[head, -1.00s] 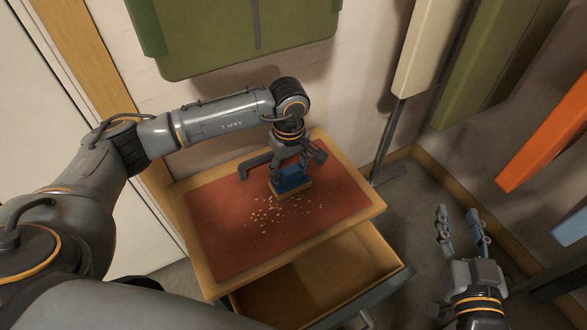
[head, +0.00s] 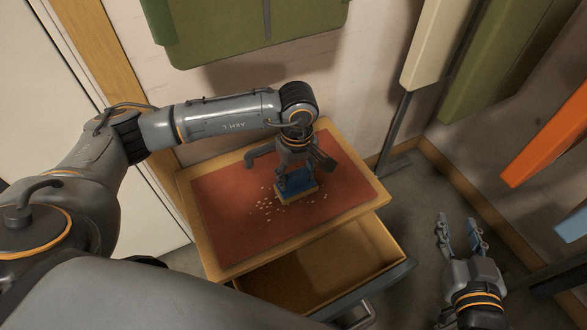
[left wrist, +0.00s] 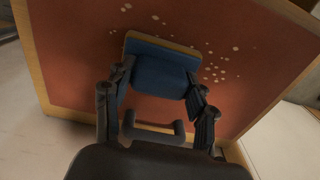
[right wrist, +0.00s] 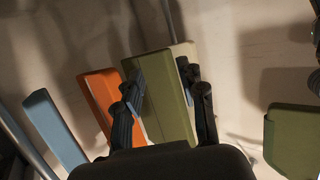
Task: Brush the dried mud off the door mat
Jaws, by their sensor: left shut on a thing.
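The door mat (head: 232,225) is a flat reddish-brown sheet on a small wooden cabinet; it also shows in the left wrist view (left wrist: 75,70). Pale flecks of dried mud (head: 268,206) lie scattered on its middle, beside and in front of the brush, and show in the left wrist view (left wrist: 222,72). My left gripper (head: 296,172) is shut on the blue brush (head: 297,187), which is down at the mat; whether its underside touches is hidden. The brush also shows in the left wrist view (left wrist: 160,68). My right gripper (head: 461,222) is open and empty, right of the cabinet.
The cabinet's drawer (head: 325,268) stands open at the front. A grey bent bar (head: 262,154) is at the mat's back edge. Green (head: 240,30), cream (head: 428,45) and orange (head: 545,135) panels stand along the walls. Some floor is free around my right gripper.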

